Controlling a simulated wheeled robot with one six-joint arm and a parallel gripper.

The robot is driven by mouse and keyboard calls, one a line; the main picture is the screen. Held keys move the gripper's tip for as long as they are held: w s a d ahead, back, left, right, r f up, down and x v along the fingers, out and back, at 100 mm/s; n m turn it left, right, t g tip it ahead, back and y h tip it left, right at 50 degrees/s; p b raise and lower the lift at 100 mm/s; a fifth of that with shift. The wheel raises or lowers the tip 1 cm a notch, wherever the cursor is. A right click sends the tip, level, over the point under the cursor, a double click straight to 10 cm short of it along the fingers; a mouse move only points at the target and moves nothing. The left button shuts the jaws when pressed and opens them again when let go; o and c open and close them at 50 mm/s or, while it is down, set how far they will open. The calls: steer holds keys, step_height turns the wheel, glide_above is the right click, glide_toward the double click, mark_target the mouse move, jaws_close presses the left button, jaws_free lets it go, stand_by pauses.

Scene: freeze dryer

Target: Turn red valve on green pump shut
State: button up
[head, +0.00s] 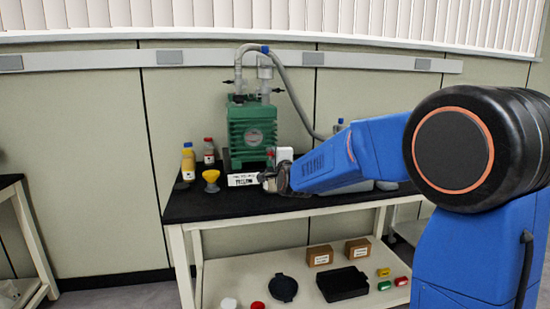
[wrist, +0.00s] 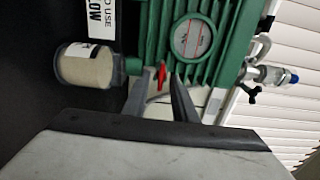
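The green pump (head: 252,128) stands on the black table top, with a round gauge on its front. In the wrist view the pump (wrist: 206,62) fills the upper middle, turned sideways. The small red valve (wrist: 161,75) shows at the pump's lower edge, between the tips of my gripper's fingers (wrist: 161,82). The fingers are apart, one on each side of the valve; I cannot tell whether either touches it. In the head view my gripper (head: 266,180) is in front of the pump's lower right, and my arm hides part of that area.
A white lettered sign (head: 242,180) stands before the pump. Bottles (head: 188,160) and a yellow funnel-shaped item (head: 211,178) stand to its left. A grey hose (head: 297,92) arches from the pump's top to the right.

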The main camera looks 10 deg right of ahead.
steer(key=s, duration=1.7)
steer(key=shift+s, duration=0.1)
steer(key=s+d+f+n+g, duration=0.2)
steer(key=s+f+n+g, duration=0.2)
steer(key=s, duration=0.8)
steer(key=s+d+f+n+g, duration=0.2)
steer(key=s+f+n+g, duration=0.2)
steer(key=s+f+n, duration=0.4)
steer(key=s+d+f+n+g, duration=0.2)
steer(key=s+f+n+g, duration=0.3)
steer(key=s, duration=1.2)
step_height(320, 180, down, 2)
steer(key=shift+s+d+f+n, duration=0.2)
steer(key=shift+s+d+n, duration=0.15)
steer(key=shift+n, duration=0.25)
